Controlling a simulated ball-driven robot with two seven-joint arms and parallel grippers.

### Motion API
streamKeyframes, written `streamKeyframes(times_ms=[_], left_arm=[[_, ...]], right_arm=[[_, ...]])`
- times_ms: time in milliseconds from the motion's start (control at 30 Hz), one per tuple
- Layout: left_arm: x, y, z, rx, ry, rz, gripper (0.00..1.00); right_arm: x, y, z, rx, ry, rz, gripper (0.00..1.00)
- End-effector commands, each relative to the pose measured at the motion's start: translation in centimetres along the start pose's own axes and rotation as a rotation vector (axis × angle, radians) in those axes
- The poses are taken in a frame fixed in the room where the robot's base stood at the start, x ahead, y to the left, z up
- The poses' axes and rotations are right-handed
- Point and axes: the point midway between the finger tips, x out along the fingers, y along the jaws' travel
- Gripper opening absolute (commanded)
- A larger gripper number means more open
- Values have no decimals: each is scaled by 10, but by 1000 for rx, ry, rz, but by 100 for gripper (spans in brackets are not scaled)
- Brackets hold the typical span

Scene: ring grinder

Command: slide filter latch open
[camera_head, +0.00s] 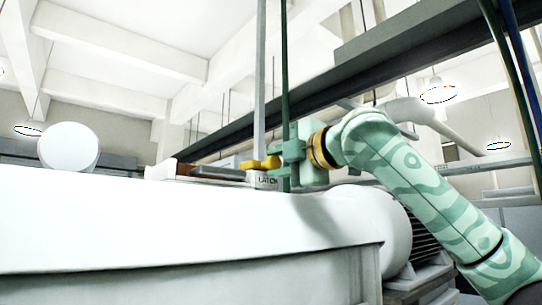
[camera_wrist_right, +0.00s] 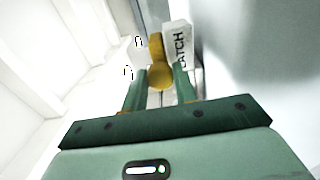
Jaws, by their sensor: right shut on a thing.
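The filter latch is a yellow handle (camera_head: 254,164) beside a small white block labelled LATCH (camera_head: 262,180), above the far edge of the big white housing. My right gripper (camera_head: 278,160) reaches it from the right and is shut on the handle. In the right wrist view the yellow latch handle (camera_wrist_right: 160,76) has a rounded end between the two green fingers (camera_wrist_right: 160,88). The white LATCH block (camera_wrist_right: 178,45) stands just right of the handle there. How far the latch has slid cannot be told. My left gripper is not in view.
The large white housing (camera_head: 180,225) fills the lower left. A white cylinder (camera_head: 365,225) lies below my right arm, beside a dark finned motor (camera_head: 425,245). Thin vertical pipes (camera_head: 260,80) rise close to the gripper. A dark beam (camera_head: 380,70) crosses overhead.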

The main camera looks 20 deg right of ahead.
Motion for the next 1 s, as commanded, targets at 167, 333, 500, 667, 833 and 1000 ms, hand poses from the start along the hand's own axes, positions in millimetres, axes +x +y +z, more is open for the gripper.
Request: streamKeyframes(times_ms=[167,333,500,667,833,1000], left_arm=[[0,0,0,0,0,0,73],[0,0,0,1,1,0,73],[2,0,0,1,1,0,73],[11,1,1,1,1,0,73],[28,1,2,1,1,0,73],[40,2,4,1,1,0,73]], right_arm=[[0,0,2,-1,-5,1,45],[0,0,1,-1,-3,1,50],[-2,0,0,-1,-2,2,50],[-23,-2,1,-1,-3,4,50],[-68,-3,2,-1,-4,6,50],[-113,-3,3,-1,-5,5,50]])
